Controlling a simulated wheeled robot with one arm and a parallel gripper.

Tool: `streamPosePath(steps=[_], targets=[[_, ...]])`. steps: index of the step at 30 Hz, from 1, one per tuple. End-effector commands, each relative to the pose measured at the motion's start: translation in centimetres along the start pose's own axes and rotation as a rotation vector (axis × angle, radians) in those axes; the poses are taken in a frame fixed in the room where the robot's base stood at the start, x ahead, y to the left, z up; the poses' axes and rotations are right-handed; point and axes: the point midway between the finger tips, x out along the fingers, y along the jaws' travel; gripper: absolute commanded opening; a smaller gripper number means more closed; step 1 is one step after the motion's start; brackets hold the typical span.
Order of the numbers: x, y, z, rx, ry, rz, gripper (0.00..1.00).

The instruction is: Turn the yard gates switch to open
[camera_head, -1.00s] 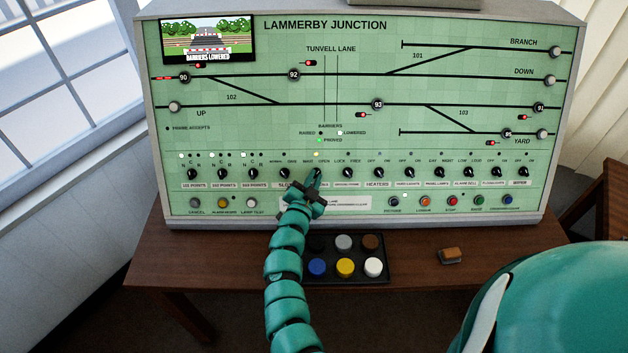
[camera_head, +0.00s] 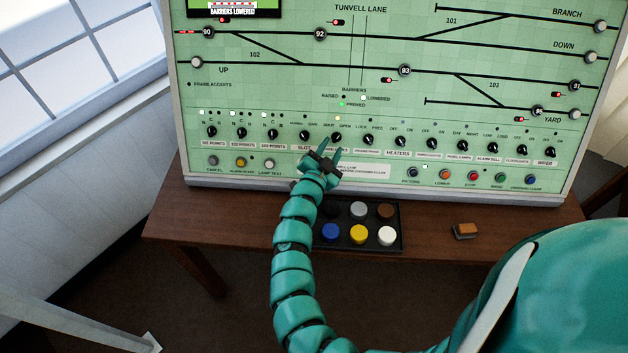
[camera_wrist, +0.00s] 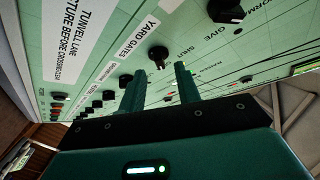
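The yard gates switch (camera_head: 337,138) is a small black rotary knob in the panel's knob row, with SHUT and OPEN printed above it. In the wrist view the knob (camera_wrist: 158,53) shows beside its YARD GATES label, ahead of the fingers. I cannot tell for sure which way its pointer is turned. My gripper (camera_head: 331,150) is just below and in front of the knob. In the wrist view its two teal fingers (camera_wrist: 160,75) stand apart with nothing between them, and they look clear of the knob. My gripper partly covers the label under the knob.
The green panel (camera_head: 270,65) has similar knobs on both sides, close by, and a row of coloured buttons below. A black tray (camera_head: 398,246) of coloured round caps and a brown block (camera_head: 466,230) lie on the wooden desk (camera_head: 200,225). A small yellowish light (camera_head: 337,118) shows above the switch.

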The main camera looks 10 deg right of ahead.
Motion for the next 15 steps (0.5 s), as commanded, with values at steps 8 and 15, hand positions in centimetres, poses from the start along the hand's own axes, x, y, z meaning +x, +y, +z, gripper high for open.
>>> streamPosePath(steps=[8, 15], targets=[[-4.7, 0.0, 0.4, 0.0, -0.005, -0.003, 0.33], [-8.3, 0.0, 0.3, 0.0, -0.005, -0.003, 0.33]])
